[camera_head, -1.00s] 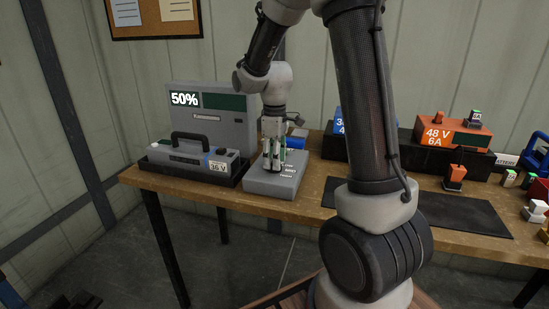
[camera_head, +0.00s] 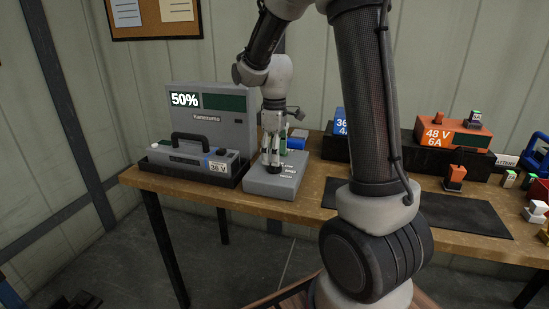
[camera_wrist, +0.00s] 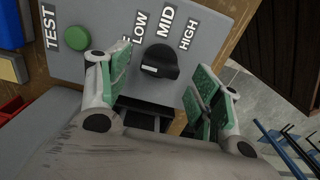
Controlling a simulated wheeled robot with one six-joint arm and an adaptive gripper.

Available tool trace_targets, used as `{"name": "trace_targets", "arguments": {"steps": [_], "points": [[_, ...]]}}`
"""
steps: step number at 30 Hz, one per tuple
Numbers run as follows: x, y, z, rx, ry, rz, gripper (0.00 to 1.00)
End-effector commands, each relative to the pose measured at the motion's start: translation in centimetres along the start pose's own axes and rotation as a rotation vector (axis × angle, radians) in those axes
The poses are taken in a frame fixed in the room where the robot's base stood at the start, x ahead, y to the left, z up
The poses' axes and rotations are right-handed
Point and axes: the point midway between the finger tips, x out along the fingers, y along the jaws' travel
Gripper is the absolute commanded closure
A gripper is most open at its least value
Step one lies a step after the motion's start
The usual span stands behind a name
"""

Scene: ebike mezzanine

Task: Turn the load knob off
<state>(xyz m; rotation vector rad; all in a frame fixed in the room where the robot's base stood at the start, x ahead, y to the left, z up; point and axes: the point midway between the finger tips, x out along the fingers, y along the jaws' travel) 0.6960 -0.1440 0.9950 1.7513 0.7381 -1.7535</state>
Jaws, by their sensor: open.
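The load knob (camera_wrist: 160,64) is black with a white mark on its lower-left side. It sits on a grey control box (camera_wrist: 215,12), below the printed words LOW, MID and HIGH. A further label left of LOW is mostly hidden by a finger, so I cannot read it fully. In the head view the box (camera_head: 262,186) stands on the wooden bench. My gripper (camera_wrist: 168,84) is open, with its green-padded fingers on either side of the knob. I cannot tell whether they touch it. It points down over the box in the head view (camera_head: 271,164).
A green TEST button (camera_wrist: 77,38) is left of the knob. A grey tester (camera_head: 240,130) reading 50% and a 36 V battery (camera_head: 195,160) in a black tray stand left of the box. An orange 48 V charger (camera_head: 452,137) and a dark mat (camera_head: 450,213) lie to the right.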

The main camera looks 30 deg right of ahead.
Motion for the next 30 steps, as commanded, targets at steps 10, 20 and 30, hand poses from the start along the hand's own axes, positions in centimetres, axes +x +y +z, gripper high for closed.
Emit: {"name": "trace_targets", "arguments": {"steps": [10, 20, 30], "points": [[-7.7, 0.1, -0.1, 0.000, 0.004, 0.004, 0.36], [-10.1, 0.0, 0.0, 0.000, 0.001, 0.001, 0.36], [-10.1, 0.0, 0.0, 0.000, 0.001, 0.001, 0.36]]}}
